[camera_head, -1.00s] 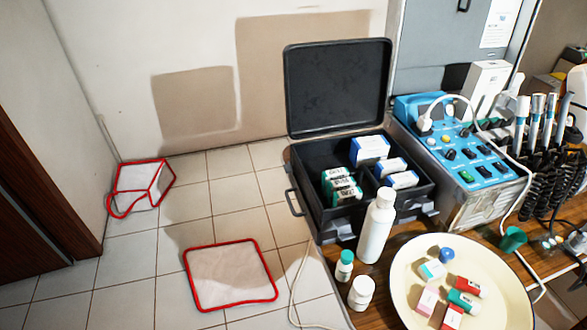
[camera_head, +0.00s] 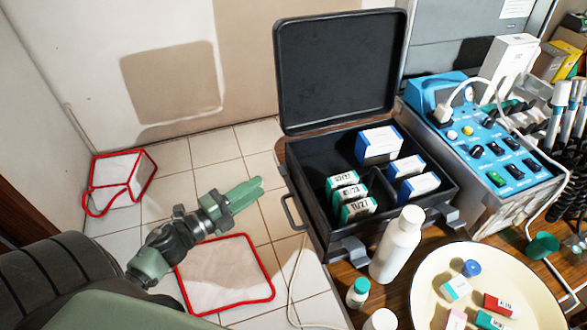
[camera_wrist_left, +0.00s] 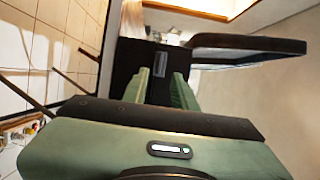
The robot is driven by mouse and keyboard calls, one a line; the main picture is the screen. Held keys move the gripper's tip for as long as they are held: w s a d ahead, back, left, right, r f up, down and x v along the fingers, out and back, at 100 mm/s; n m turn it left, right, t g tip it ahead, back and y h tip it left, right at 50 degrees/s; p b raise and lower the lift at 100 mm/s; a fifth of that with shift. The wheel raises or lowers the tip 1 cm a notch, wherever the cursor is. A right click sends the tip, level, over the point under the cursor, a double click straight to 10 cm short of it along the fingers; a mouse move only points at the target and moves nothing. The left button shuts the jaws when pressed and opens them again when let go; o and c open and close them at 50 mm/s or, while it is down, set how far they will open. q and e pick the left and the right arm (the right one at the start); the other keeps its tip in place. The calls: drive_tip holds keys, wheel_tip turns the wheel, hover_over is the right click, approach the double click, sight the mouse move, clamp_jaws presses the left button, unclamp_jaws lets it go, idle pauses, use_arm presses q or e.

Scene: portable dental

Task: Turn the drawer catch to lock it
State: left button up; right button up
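I cannot make out a drawer or its turning catch in either view. The black case (camera_head: 321,222) stands on the wooden table with its lid (camera_head: 337,70) raised. Grey fittings (camera_head: 347,250) show on its near side. My left gripper (camera_head: 258,188) is just left of the case, apart from its side handle (camera_head: 291,211), and above the floor in the picture. In the left wrist view its two green fingers (camera_wrist_left: 161,92) stand a little apart, with nothing held between them. The dark case (camera_wrist_left: 128,62) lies beyond the fingertips. My right gripper is out of view.
Several small boxes (camera_head: 357,208) are in the case. A white bottle (camera_head: 396,248), a small teal-capped bottle (camera_head: 358,293) and a cream dish (camera_head: 428,290) stand close in front. A blue control unit (camera_head: 490,150) is at right. Red-edged white pieces (camera_head: 218,277) lie on the floor.

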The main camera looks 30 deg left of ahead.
sight(283, 171)
use_arm(q)
drive_tip(key=x, duration=0.7)
drive_tip(key=shift+p, duration=0.4)
drive_tip(key=shift+c, duration=0.4)
clamp_jaws()
